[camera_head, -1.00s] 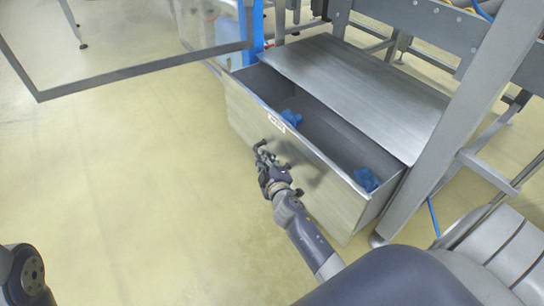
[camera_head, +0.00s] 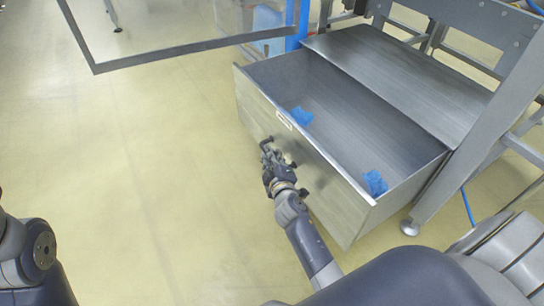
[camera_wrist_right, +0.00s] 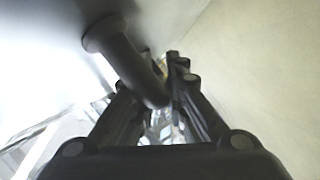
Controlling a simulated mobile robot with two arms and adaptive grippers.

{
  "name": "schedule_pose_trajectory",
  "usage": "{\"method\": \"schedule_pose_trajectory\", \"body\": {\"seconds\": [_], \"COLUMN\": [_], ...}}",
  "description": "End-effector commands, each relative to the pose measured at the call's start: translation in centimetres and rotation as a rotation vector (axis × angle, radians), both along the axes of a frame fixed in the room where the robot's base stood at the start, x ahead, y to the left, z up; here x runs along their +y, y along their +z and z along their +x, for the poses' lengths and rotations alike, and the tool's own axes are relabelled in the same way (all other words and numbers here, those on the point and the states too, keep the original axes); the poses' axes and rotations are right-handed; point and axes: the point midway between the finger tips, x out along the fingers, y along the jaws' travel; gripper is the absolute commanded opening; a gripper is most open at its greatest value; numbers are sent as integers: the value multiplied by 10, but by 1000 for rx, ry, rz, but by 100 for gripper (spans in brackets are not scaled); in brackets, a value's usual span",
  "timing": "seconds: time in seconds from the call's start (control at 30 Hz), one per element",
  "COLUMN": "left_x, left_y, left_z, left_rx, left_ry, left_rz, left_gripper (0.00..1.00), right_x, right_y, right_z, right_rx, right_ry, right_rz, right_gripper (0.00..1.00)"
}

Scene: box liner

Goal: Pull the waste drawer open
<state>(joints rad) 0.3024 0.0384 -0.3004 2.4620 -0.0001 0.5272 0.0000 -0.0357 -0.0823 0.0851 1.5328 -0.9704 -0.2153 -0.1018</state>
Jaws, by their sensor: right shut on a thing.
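The waste drawer (camera_head: 330,195) is a grey metal box pulled well out from under a metal cover. Two crumpled blue pieces (camera_head: 301,116) (camera_head: 375,183) lie inside it. My right gripper (camera_head: 270,158) is at the drawer's front face, shut on the dark bar handle. In the right wrist view the handle (camera_wrist_right: 128,62) runs from the front panel down between the fingers (camera_wrist_right: 160,90). The gripper hides part of the handle in the head view. My left arm shows at the lower left edge; its gripper is out of view.
The metal cover (camera_head: 400,85) lies above the drawer's rear part. A frame leg (camera_head: 470,140) stands right of the drawer. A clear framed panel (camera_head: 190,45) hangs at the upper left. The floor (camera_head: 140,180) left of the drawer is clear.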

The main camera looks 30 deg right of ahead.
Motion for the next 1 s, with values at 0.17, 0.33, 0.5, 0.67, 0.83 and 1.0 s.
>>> {"method": "schedule_pose_trajectory", "body": {"seconds": [0.17, 0.33, 0.5, 0.67, 0.83, 1.0], "left_x": [0, 0, 0, 1, 1, 0], "left_y": [0, 0, 0, 0, 0, 0], "left_z": [0, 0, 0, -1, 0, 0], "left_rx": [0, -1, -1, -2, 0, 1], "left_ry": [-1, -1, -1, -1, 0, 0], "left_rz": [-1, -1, -1, -5, -2, -2], "left_gripper": [0, 0, 0, 0, 0, 0], "right_x": [0, 0, 0, 1, 5, 14], "right_y": [0, 0, 0, 0, 4, 10], "right_z": [0, 0, 0, -3, -21, -53], "right_rx": [0, 0, 0, 1, 1, 2], "right_ry": [0, 0, 0, 0, -1, 0], "right_rz": [1, 1, 1, 0, 2, 2], "right_gripper": [0, 21, 21, 21, 21, 21]}}
